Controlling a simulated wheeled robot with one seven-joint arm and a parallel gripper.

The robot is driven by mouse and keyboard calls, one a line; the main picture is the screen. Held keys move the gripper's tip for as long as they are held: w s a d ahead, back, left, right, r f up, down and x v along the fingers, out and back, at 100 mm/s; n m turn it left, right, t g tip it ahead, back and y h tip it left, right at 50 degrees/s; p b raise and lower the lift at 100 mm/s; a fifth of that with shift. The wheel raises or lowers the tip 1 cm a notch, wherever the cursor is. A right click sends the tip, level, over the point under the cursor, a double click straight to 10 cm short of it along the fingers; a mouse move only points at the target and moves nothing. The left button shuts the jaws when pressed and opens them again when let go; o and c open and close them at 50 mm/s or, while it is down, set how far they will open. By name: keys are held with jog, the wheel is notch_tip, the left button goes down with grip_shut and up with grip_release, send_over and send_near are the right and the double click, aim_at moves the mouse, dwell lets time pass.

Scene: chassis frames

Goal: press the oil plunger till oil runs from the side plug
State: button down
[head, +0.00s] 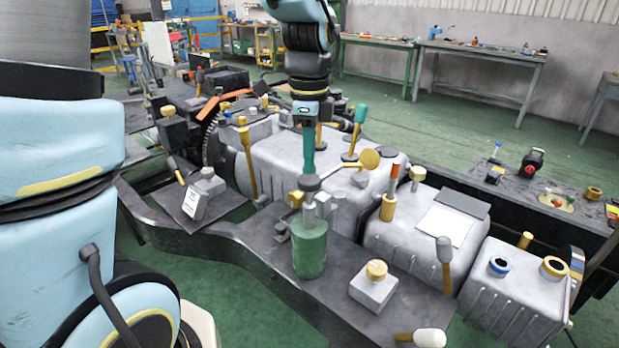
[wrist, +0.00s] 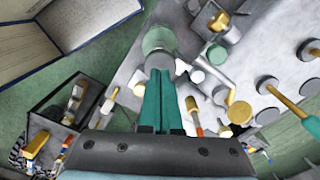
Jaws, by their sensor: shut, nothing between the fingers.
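The oil plunger is a grey round cap (head: 309,183) on a pale stem, on top of a green cylindrical can (head: 309,250) that stands upright on the dark frame plate. My gripper (head: 308,170) points straight down over it, its teal fingers shut with nothing between them. The fingertips are at the cap or just above it; I cannot tell whether they touch. In the wrist view, the shut fingers (wrist: 160,72) overlap the grey cap (wrist: 159,58), with the green can (wrist: 158,38) beyond. I cannot pick out the side plug for certain, and no running oil shows.
A yellow round-topped part (head: 369,159) and an orange-tipped rod (head: 394,178) stand right of the can. A small yellow-capped grey box (head: 374,284) sits in front. Grey housings (head: 420,225) crowd the right side. The green floor in front is clear.

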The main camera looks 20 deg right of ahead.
aim_at(309, 179)
jog(key=shift+f, duration=0.15)
jog(key=shift+f+b, duration=1.2)
jog(key=shift+f, duration=0.7)
jog(key=shift+r, duration=0.2)
jog(key=shift+r+p, duration=3.5)
jog(key=shift+r, duration=0.15)
